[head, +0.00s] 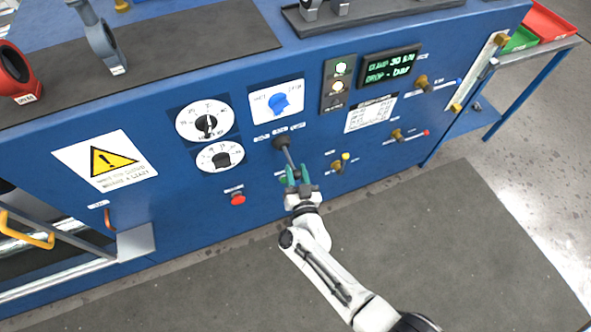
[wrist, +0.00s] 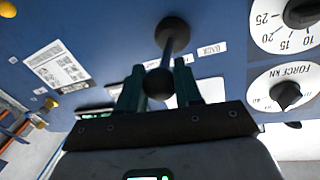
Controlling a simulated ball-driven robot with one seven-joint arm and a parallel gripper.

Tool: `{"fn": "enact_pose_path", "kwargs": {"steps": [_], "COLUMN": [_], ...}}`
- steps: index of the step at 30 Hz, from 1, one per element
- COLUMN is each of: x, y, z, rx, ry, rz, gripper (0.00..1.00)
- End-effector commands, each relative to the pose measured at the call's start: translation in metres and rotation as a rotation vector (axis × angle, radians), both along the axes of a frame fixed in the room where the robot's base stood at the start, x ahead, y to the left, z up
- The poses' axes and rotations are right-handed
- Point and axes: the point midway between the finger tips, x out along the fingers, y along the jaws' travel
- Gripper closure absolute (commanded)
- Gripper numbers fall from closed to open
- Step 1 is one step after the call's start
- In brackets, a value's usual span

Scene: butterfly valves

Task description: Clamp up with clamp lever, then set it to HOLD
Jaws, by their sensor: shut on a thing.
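The clamp lever (head: 289,156) is a thin grey rod with a dark round boss on the blue panel, below the blue-and-white selector plate. In the head view it slants down and slightly right. Its dark ball knob (wrist: 160,83) shows in the wrist view. My gripper (head: 297,173) has two green fingers, one on each side of the knob, and is shut on it. Labels around the lever's boss are too small to read. The display (head: 389,65) shows a green CLAMP line of about 30 and a DROP line with a dash and "bar".
Two white dials (head: 204,121) are left of the lever. A red button (head: 237,198) sits lower left. Brass valve handles (head: 397,134) stick out to the right. Open grey floor mat (head: 440,230) lies in front.

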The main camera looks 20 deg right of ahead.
Motion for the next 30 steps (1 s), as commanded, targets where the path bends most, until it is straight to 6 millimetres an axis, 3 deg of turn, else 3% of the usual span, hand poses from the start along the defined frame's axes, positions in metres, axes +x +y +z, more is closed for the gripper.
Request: {"fn": "enact_pose_path", "kwargs": {"steps": [6,7,14,23,30], "x": [0.0,0.0,0.0,-0.004,-0.039], "y": [-0.002,-0.002,-0.002,-0.001,0.004], "z": [0.004,0.004,0.002,0.001,0.0], "rx": [-0.001,-0.001,0.0,0.0,0.0], "ry": [-0.01,-0.011,-0.006,-0.003,0.0], "rz": [-0.007,-0.008,-0.005,-0.004,-0.002], "gripper": [1.0,0.63,0.41,0.41,0.41]}}
